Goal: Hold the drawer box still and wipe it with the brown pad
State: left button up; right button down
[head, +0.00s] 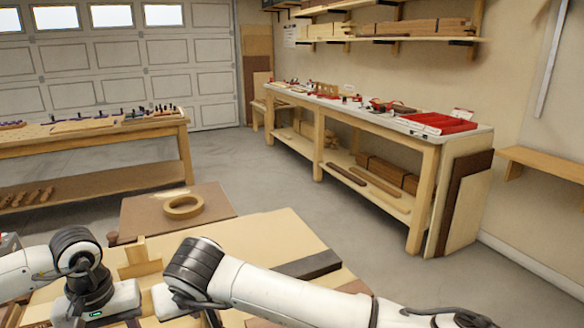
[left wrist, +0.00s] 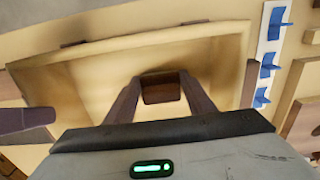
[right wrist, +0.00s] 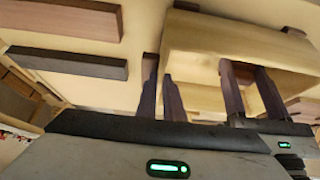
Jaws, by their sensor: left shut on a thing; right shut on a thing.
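The drawer box is an open box of pale wood. In the left wrist view its walls and floor (left wrist: 85,75) surround my left gripper's fingertips. My left gripper (left wrist: 160,95) is shut on the brown pad (left wrist: 162,88), a small dark block, inside the box. In the right wrist view the box (right wrist: 235,40) is right of centre, with the left fingers and pad inside it. My right gripper (right wrist: 160,88) is shut on the box's edge; the exact contact is hard to see. In the head view my arms hide most of the box and both sets of fingertips.
Dark wood bars (right wrist: 70,62) lie on the pale bench top beside the box; one dark bar (head: 307,265) shows in the head view. A tape roll (head: 184,207) lies on a brown board beyond. Blue clips (left wrist: 270,60) stand near the box. Bare bench top lies beyond my right arm.

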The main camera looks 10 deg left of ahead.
pick_arm(q)
jog(key=shift+w+d, duration=0.5)
jog(key=shift+d, duration=0.3)
jog(key=shift+w+d, duration=0.45)
jog(key=shift+d, duration=0.35)
jog(key=shift+w+d+f, duration=0.1)
jog(key=shift+w+d, duration=0.35)
jog(key=shift+d, duration=0.3)
jog(key=shift+w+d+f, duration=0.1)
jog(key=shift+w+d, duration=0.3)
jog(key=shift+d, duration=0.35)
jog(key=shift+s+a, duration=0.45)
jog(key=shift+a, duration=0.3)
jog(key=shift+s+a, duration=0.45)
jog(key=shift+a, duration=0.25)
jog(key=shift+s+a+r, duration=0.15)
jog(key=shift+s+a, duration=0.35)
jog(key=shift+a, duration=0.35)
jog(key=shift+s+a+r, duration=0.1)
jog(key=shift+s+a, duration=0.35)
jog(key=shift+a, duration=0.4)
